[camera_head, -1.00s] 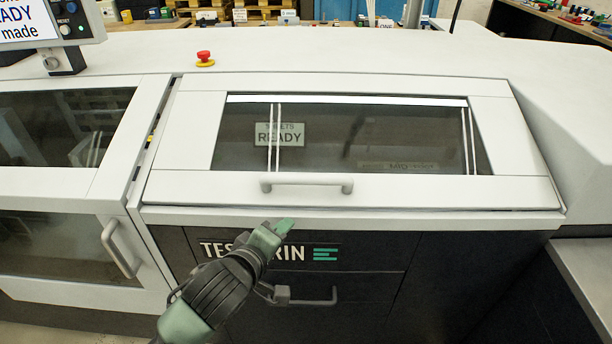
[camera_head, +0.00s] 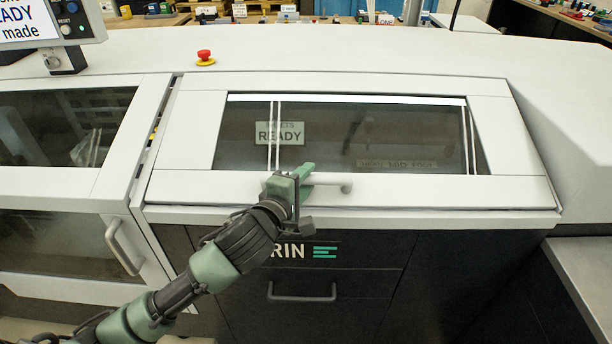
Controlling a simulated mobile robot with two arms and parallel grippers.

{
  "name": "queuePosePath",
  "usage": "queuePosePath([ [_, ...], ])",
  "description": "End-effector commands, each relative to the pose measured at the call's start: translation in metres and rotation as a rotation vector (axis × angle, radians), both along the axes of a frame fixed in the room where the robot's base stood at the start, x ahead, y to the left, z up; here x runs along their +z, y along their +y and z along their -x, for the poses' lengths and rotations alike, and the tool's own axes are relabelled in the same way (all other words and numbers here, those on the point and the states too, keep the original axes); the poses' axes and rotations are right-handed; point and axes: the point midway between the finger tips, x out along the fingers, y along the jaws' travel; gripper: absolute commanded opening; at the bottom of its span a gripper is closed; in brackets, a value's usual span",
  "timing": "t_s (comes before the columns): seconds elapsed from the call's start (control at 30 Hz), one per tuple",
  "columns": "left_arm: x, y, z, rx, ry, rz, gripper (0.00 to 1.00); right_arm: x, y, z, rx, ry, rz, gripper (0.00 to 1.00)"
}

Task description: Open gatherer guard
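The gatherer guard (camera_head: 420,190) is a white-framed lid with a dark window on the machine's front, and it is closed. Its grey bar handle (camera_head: 335,187) runs along the lower frame. My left gripper (camera_head: 303,182), green and dark grey, is at the handle's left and middle part and hides much of it. I cannot tell whether its fingers are around the bar or only in front of it, or how far apart they are. My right gripper is not in view.
A second guard with a vertical handle (camera_head: 123,247) stands at the left. A dark drawer handle (camera_head: 302,297) is below. A red emergency button (camera_head: 205,57) sits on the top cover, and a screen (camera_head: 30,22) is at top left. A grey side table (camera_head: 585,270) is at the right.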

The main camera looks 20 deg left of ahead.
Motion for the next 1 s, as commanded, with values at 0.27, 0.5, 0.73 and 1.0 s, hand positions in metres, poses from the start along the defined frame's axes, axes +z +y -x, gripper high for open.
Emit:
queuePosePath([
  [0.27,-0.0009,-0.0004,-0.0027,0.000,0.000,0.000,0.31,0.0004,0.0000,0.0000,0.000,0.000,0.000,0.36],
  [0.5,-0.0011,-0.0004,-0.0025,0.000,0.001,0.000,0.00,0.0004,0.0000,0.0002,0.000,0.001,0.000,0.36],
  [0.73,-0.0013,-0.0004,-0.0023,0.000,0.002,0.000,0.00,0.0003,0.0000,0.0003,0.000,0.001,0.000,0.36],
  [1.0,-0.0017,-0.0005,-0.0022,0.000,0.002,0.000,0.00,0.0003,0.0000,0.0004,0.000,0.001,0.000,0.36],
])
